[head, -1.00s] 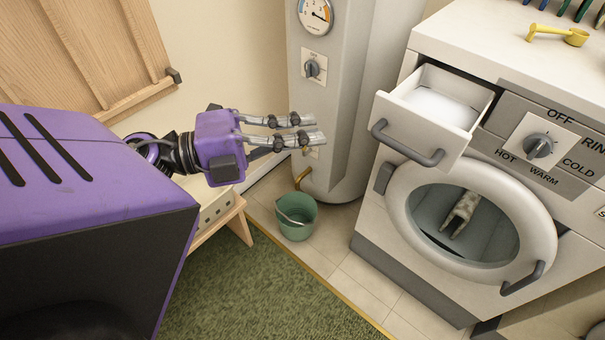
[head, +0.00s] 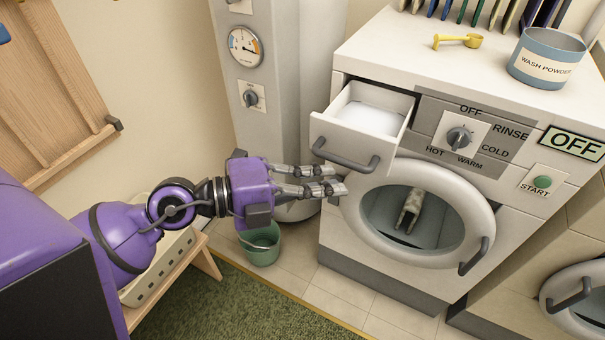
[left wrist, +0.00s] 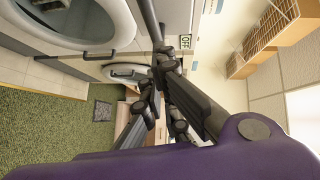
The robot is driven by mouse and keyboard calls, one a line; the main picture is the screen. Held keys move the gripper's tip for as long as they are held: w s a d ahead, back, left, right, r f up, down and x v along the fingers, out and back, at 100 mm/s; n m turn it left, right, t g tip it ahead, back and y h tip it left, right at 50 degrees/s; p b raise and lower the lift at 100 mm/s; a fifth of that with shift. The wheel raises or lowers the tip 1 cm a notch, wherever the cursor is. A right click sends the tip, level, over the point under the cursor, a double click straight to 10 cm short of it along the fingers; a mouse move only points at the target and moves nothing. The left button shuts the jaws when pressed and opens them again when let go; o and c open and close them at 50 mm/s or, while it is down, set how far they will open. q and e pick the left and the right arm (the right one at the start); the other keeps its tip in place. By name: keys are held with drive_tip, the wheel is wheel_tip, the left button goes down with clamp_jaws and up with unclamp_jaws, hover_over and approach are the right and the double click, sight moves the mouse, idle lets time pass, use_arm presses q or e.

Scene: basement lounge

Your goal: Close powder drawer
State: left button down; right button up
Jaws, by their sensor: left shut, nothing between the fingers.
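The powder drawer (head: 352,140) is pulled out from the upper left of the washing machine (head: 345,220) in the head view. It is white, holds white powder (head: 372,118) and has a grey bar handle (head: 345,158) on its front. My left gripper (head: 340,180) is shut and empty. In the head view its fingertips appear just below the drawer's handle and left of the round door; I cannot tell whether they touch anything. The fingers also show in the left wrist view (left wrist: 160,75). My right gripper is not in view.
A yellow scoop (head: 460,42) and a wash powder tub (head: 546,58) stand on the machine's top. A round door (head: 475,195) with a handle is below the drawer. A boiler (head: 285,70) stands behind my left gripper, and a green bucket (head: 262,250) is on the floor.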

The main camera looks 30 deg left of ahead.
sight(356, 146)
use_arm(q)
drive_tip(key=w, duration=0.2)
drive_tip(key=shift+w+f, duration=0.25)
drive_tip(key=shift+w, duration=0.15)
drive_tip(key=w+p, duration=0.1)
drive_tip(key=w, duration=0.1)
drive_tip(key=w+p, duration=0.1)
drive_tip(key=w, duration=0.4)
drive_tip(key=shift+w+d+r+p, duration=0.2)
drive_tip(key=shift+r+p, duration=0.1)
drive_tip(key=shift+p, duration=0.1)
drive_tip(key=w, duration=0.8)
drive_tip(key=shift+w+d+f+p, duration=0.1)
drive_tip(key=shift+w+f+p, duration=0.05)
drive_tip(key=shift+f+p, duration=0.25)
drive_tip(key=shift+w, duration=0.45)
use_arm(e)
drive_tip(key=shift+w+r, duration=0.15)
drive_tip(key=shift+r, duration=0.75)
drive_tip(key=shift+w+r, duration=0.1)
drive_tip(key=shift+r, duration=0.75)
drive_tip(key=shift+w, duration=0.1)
